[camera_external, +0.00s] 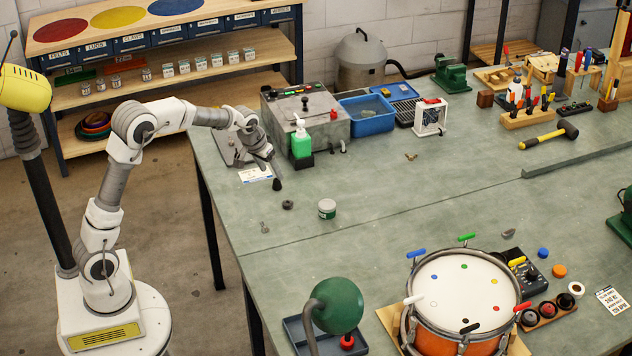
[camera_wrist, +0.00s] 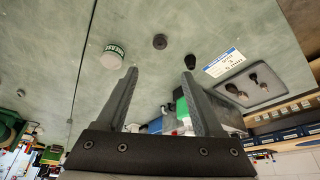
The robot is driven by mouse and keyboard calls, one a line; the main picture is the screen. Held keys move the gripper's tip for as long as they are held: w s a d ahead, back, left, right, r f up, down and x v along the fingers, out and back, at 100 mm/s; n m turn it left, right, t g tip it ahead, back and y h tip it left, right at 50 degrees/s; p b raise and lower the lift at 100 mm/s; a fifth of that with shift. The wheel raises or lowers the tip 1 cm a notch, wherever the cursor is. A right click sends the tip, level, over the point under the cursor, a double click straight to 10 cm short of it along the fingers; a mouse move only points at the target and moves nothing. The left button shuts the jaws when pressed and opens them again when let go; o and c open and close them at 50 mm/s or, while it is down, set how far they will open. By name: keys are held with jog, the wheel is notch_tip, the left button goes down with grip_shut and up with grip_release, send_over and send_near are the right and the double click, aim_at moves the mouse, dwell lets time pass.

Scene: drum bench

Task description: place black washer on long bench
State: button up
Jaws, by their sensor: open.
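The black washer (camera_external: 287,205), a small dark ring, lies flat on the green-grey long bench (camera_external: 390,190), near its left end. It also shows in the wrist view (camera_wrist: 160,41), beyond my fingertips and roughly between them in the picture. My gripper (camera_external: 266,158) is above the bench's left edge, up and left of the washer in the external view and apart from it. Its two fingers (camera_wrist: 160,75) are spread with nothing between them in the wrist view.
A black cone-shaped piece (camera_external: 277,184) and a labelled card (camera_external: 256,174) are near the washer. A lidded jar (camera_external: 327,209) stands right of it. A green bottle (camera_external: 301,140) and a grey machine (camera_external: 305,112) stand behind. The bench middle is mostly clear.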

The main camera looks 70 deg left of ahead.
jog(key=s+d+r+m, duration=0.1)
jog(key=s+d+r, duration=0.3)
jog(key=s+d, duration=0.2)
jog(key=s+d+r+m+t+h, duration=0.1)
jog(key=s+d+r, duration=0.2)
jog(key=s+d, duration=0.3)
jog(key=s+d+r+m+h, duration=0.1)
jog(key=s+d+r, duration=0.3)
jog(key=s, duration=0.5)
jog(key=shift+d+r+m, duration=0.3)
jog(key=shift+d+m, duration=0.3)
jog(key=shift+d, duration=0.6)
jog(key=shift+o, duration=0.8)
jog(key=s+d+f+m, duration=0.1)
jog(key=s+d+f, duration=0.1)
jog(key=s, duration=0.7)
jog(key=shift+s+d+f+m+t, duration=0.2)
jog(key=shift+d+m+t, duration=0.15)
jog(key=shift+d, duration=0.5)
